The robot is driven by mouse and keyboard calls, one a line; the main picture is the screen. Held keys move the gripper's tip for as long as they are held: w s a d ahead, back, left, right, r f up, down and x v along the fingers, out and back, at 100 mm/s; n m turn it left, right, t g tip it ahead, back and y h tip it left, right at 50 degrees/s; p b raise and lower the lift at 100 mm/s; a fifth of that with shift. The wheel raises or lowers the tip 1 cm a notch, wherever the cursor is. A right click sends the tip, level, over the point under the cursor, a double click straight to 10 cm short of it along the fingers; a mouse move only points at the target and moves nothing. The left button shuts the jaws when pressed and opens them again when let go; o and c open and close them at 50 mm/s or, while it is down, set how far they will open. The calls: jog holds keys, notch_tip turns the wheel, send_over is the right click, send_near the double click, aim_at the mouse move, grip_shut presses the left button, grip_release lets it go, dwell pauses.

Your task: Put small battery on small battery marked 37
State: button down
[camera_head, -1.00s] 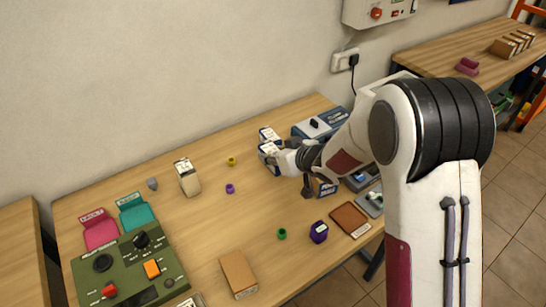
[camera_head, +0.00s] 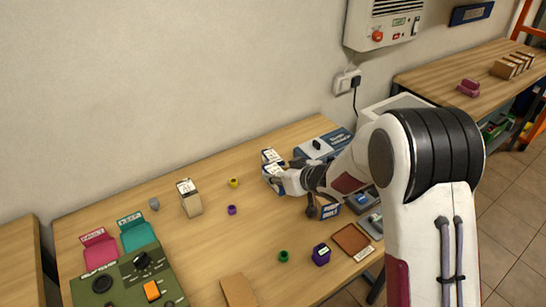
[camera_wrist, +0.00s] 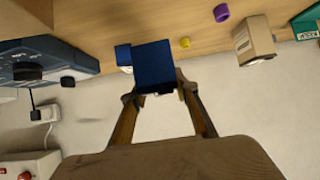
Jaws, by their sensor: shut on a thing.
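My gripper (camera_head: 285,180) is shut on a small blue battery (camera_head: 273,176) with a white top label, toward the back of the table. In the wrist view my gripper's fingers (camera_wrist: 158,93) clasp the blue battery (camera_wrist: 153,65) from both sides. A second small blue battery (camera_head: 270,156) with a white label stands just behind the held one; part of it shows beside the held one in the wrist view (camera_wrist: 123,55). I cannot read their numbers, nor tell whether the held battery touches the table. Another blue labelled block (camera_head: 329,211) is partly hidden under my arm.
A blue-grey device (camera_head: 322,145) stands behind my arm, close to the batteries. A beige box (camera_head: 190,200), yellow ring (camera_head: 234,183), purple ring (camera_head: 232,210) and green ring (camera_head: 283,256) lie around. A purple block (camera_head: 321,255) and brown pad (camera_head: 351,240) are in front.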

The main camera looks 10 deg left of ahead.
aim_at(276, 165)
jog(key=w, duration=0.2)
jog(key=w+a+r, duration=0.1)
jog(key=shift+n+g+y, duration=0.3)
jog(key=shift+n, duration=0.1)
jog(key=w+a+r, duration=0.1)
jog(key=w+r, duration=0.6)
jog(key=w, duration=0.4)
jog(key=shift+w+a+m, duration=0.15)
jog(key=shift+w+m, duration=0.1)
jog(key=shift+m, duration=0.05)
jog(key=shift+f, duration=0.15)
jog(key=shift+f, duration=3.1)
jog(key=shift+f, duration=1.85)
